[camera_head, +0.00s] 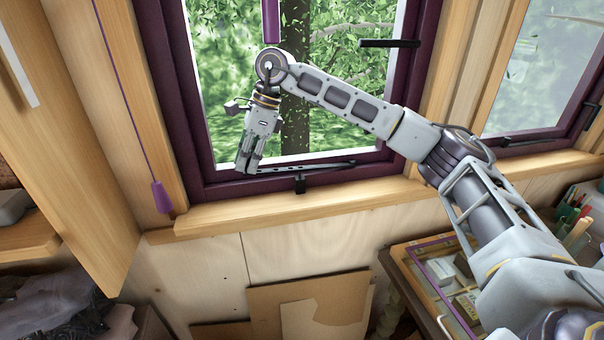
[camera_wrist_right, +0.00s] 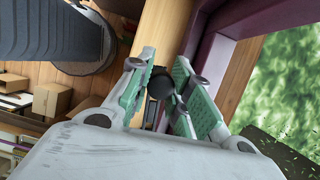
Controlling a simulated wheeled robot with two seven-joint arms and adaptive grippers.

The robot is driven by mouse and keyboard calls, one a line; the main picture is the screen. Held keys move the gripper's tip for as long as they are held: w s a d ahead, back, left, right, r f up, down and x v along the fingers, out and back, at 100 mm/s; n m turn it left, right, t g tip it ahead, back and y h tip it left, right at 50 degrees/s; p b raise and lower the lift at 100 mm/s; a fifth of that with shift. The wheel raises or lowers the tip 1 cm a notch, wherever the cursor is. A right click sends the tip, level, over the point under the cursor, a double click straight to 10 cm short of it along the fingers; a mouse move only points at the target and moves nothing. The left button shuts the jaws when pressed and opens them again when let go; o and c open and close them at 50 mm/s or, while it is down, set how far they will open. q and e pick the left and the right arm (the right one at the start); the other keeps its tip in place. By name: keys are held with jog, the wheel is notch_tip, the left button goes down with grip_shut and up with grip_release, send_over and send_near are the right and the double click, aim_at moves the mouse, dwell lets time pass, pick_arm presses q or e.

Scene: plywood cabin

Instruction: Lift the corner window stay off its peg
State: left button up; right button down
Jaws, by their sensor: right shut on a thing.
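The black window stay (camera_head: 318,166) lies along the bottom of the purple window frame, crossing above a small black peg fitting (camera_head: 299,185) on the sill side. I cannot tell whether the stay still sits on the peg. My right gripper (camera_head: 246,168) points down at the stay's left end, with its fingers closed there. In the right wrist view, the green-padded fingers (camera_wrist_right: 164,100) are on either side of a dark rounded knob (camera_wrist_right: 160,84), the stay's end. My left gripper is not in view.
A purple cord pull (camera_head: 162,197) hangs left of the window. A wooden cabinet (camera_head: 60,130) stands at far left. A second window with its own black stay (camera_head: 538,137) is at right. A glass-topped case (camera_head: 440,268) sits below. The wooden sill (camera_head: 270,208) is bare.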

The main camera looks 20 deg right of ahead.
jog(key=shift+d+r, duration=0.2)
jog(key=shift+r, duration=0.15)
jog(key=shift+r+y, duration=0.3)
jog(key=shift+d+r, duration=0.1)
jog(key=shift+r, duration=0.05)
jog(key=shift+d+r+y, duration=0.2)
jog(key=shift+r, duration=0.35)
jog(key=shift+d+r+y, duration=0.2)
jog(key=shift+r, duration=0.3)
jog(key=shift+d+r, duration=0.15)
jog(key=shift+r, duration=0.2)
jog(key=shift+d+r+y+p, duration=0.15)
jog(key=shift+r+y+p, duration=0.15)
jog(key=shift+d+r, duration=0.15)
jog(key=shift+r, duration=0.15)
jog(key=c, duration=1.2)
grip_release()
jog(key=shift+c, duration=0.2)
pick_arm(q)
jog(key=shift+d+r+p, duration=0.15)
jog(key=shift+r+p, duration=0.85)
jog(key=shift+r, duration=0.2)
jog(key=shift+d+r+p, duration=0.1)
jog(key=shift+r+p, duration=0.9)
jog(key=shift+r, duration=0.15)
pick_arm(e)
jog(key=v, duration=0.7)
